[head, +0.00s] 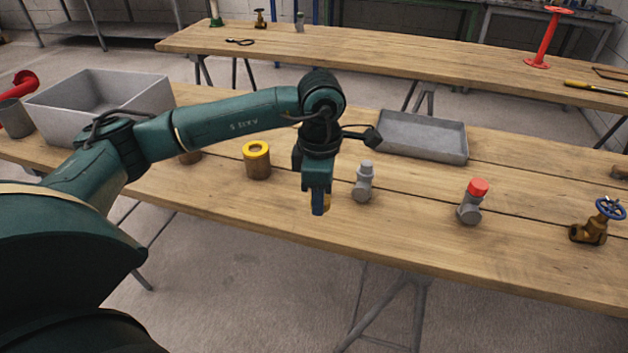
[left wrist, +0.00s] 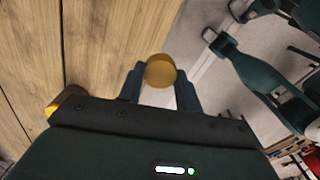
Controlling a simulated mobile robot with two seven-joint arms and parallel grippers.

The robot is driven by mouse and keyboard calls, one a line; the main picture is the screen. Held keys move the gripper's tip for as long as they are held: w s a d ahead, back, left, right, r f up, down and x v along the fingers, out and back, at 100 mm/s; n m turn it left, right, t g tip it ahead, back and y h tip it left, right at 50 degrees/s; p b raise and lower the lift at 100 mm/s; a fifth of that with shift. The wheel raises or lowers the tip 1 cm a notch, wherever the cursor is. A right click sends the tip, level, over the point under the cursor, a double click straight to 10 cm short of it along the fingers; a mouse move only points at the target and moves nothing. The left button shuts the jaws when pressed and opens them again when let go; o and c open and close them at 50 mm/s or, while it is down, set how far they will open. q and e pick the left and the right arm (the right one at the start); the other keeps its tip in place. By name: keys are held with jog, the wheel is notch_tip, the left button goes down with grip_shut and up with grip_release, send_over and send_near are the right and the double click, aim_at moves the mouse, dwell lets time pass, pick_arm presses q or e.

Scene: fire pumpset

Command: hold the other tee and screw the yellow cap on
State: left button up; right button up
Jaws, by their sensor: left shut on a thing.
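My left gripper (head: 318,203) is above the table's near part, pointing down, left of the plain grey tee. It is shut on the yellow cap (left wrist: 160,72), which shows as a round brass-yellow disc between the fingertips in the left wrist view. In the head view the fingers mostly hide the cap. The plain grey tee (head: 364,182) stands upright on the table, apart from the gripper, with no coloured cap on it. The other grey tee (head: 472,203), to the right, wears a red cap (head: 478,187). I cannot make out my right gripper in either view.
A brass cylinder with a yellow rim (head: 257,160) stands left of the gripper. A shallow grey tray (head: 462,150) lies behind the tees, and a brass valve with a blue wheel (head: 590,232) is at the right. A large grey bin (head: 50,118) stands at the left.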

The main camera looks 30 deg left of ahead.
pick_arm(q)
jog(key=s+d+m, duration=0.2)
jog(key=m, duration=0.9)
jog(key=s+d+m, duration=0.2)
jog(key=s+m, duration=0.1)
jog(key=m, duration=0.8)
jog(key=shift+s+d+f+m, duration=0.2)
jog(key=shift+m, duration=0.2)
